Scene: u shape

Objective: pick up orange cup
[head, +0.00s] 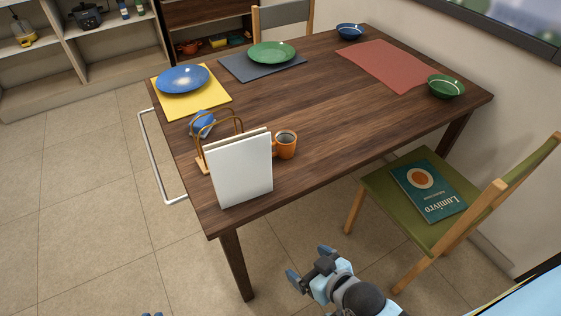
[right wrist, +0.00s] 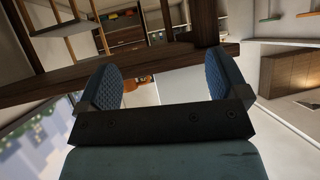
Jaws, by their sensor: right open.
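The orange cup (head: 286,145) stands upright on the dark wooden table (head: 330,110), near its front edge. Its handle side is at the left, close to a white board in a wooden rack (head: 241,168). My right gripper (head: 309,264) is in front of the table, below the cup in the picture and well apart from it. Its two fingers are spread, with nothing held; they also show wide apart in the right wrist view (right wrist: 165,84). A small orange patch shows between them there, but I cannot tell what it is. Only small blue tips of my left gripper (head: 152,314) show at the bottom edge.
A blue crumpled item (head: 202,123) lies behind the rack. A blue plate (head: 183,79), a green plate (head: 272,52), a blue bowl (head: 350,32) and a green bowl (head: 445,86) are farther off. A green chair (head: 383,184) with a book (head: 429,191) stands at the right. The table's middle is clear.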

